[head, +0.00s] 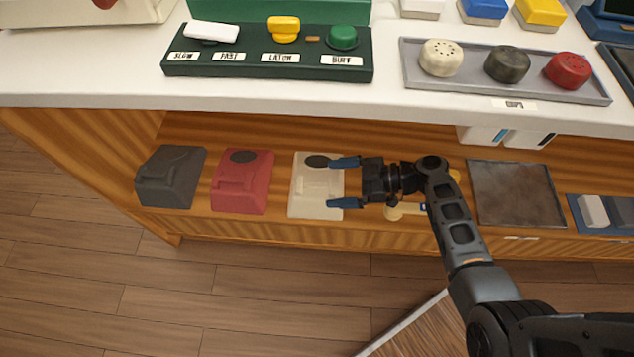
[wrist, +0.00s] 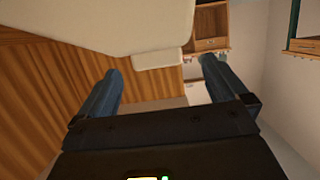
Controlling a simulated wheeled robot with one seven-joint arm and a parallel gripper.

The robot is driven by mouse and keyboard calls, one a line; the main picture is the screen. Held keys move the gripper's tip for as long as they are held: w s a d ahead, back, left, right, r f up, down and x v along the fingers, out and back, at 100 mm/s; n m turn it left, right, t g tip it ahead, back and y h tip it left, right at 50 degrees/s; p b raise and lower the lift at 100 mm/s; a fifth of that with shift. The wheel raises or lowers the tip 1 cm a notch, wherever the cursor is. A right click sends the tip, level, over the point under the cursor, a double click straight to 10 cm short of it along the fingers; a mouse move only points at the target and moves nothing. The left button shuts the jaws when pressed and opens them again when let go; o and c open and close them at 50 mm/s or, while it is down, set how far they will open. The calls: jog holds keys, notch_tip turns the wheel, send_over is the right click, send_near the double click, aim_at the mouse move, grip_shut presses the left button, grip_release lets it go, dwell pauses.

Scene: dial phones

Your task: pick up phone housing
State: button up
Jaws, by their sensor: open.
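Three phone housings stand in a row on the wooden lower shelf in the head view: a dark grey one (head: 170,178), a red one (head: 242,184) and a cream one (head: 308,186). My gripper (head: 332,183) is open and empty, with its blue fingers overlapping the right part of the cream housing. In the wrist view the gripper (wrist: 162,80) also shows open, and a large cream surface (wrist: 75,25), apparently the cream housing, lies just beyond the fingertips. I cannot tell whether the fingers touch it.
The white counter (head: 90,75) overhangs behind the shelf. It carries a green labelled tray (head: 268,65) and a grey tray (head: 505,91) of round parts. A dark metal plate (head: 515,193) lies right of my arm on the shelf. A yellowish object (head: 402,211) is partly hidden under my gripper.

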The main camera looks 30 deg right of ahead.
aim_at(324, 184)
jog(key=x, duration=0.4)
jog(key=shift+w, duration=0.2)
jog(key=shift+s+f, duration=0.15)
jog(key=c, duration=1.6)
